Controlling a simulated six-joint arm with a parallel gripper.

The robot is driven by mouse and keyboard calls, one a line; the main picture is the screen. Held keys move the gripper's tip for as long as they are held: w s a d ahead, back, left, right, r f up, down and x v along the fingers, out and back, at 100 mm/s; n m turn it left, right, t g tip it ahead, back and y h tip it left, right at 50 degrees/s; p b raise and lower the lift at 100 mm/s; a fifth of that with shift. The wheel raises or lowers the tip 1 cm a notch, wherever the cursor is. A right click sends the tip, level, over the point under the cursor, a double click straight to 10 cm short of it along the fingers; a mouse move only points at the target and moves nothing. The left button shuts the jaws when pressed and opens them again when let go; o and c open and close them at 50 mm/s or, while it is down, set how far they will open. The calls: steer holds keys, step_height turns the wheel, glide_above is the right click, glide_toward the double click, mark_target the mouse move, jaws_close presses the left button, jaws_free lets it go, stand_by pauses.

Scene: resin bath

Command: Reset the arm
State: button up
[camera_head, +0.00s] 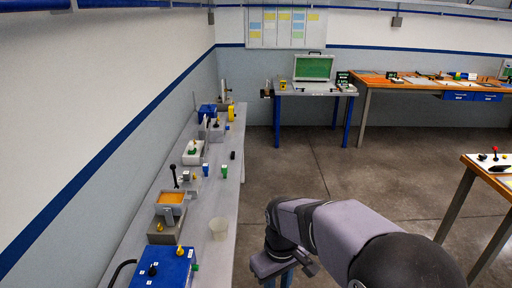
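My arm comes in from the bottom right and reaches left, with its far end bent downward beside the right edge of the long grey bench (233,170). My gripper (283,268) hangs low at that end, over the floor near the bottom edge of the picture. Its fingers are partly hidden or cut off, so I cannot tell whether it is open or shut. I see nothing held in it.
Tables stand at the back and right. The floor (340,165) between is clear.

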steer(key=s+d+f+m, duration=0.3)
steer(key=s+d+m, duration=0.3)
steer(key=s+d, duration=0.3)
steer(key=s, duration=0.3)
steer(key=shift+s+d+f, duration=0.3)
steer(key=shift+s+f, duration=0.1)
stand_by(1.1)
